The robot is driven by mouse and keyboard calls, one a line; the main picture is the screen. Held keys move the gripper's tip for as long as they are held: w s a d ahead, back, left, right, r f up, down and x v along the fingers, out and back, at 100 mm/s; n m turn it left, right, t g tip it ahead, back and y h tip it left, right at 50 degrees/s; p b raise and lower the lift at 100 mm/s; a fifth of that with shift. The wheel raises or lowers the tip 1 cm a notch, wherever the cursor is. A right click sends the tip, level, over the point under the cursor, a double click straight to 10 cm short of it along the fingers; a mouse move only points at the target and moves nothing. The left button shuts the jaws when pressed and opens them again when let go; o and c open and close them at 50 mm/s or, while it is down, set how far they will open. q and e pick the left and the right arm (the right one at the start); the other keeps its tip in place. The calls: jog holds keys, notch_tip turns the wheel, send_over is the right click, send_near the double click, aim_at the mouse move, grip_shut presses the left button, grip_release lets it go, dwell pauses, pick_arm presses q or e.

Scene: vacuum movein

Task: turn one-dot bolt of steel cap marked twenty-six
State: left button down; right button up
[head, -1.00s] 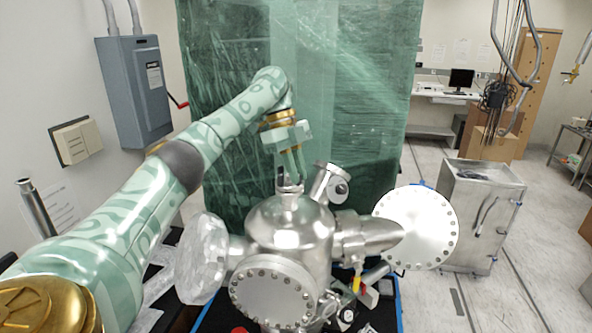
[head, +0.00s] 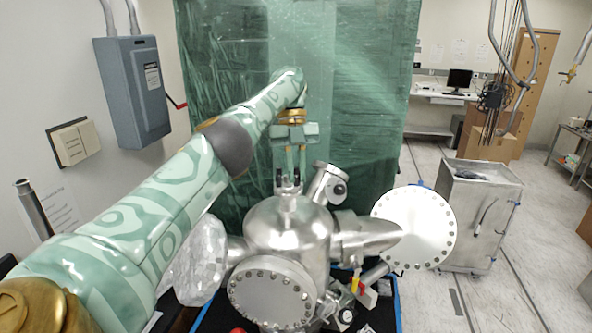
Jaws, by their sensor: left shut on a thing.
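A steel vacuum chamber (head: 288,232) stands in front of me with several round bolted caps. One cap with a ring of bolts (head: 270,292) faces me low at the front. A larger pale disc cap (head: 413,228) faces me at the right. Cap numbers and bolt dots are too small to read, so I cannot tell which is twenty-six. My left gripper (head: 288,188) points down over the small neck on top of the chamber. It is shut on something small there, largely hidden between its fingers. My right gripper is not in view.
A foil-wrapped port (head: 203,262) sticks out at the chamber's left. An angled port (head: 328,184) rises close to the right of my left gripper. A green plastic curtain (head: 240,110) hangs behind. A steel cabinet (head: 478,218) stands at the right, with open floor beyond.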

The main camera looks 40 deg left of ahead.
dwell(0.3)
pick_arm(q)
jog(key=c, duration=1.4)
grip_release()
jog(key=shift+c, duration=0.2)
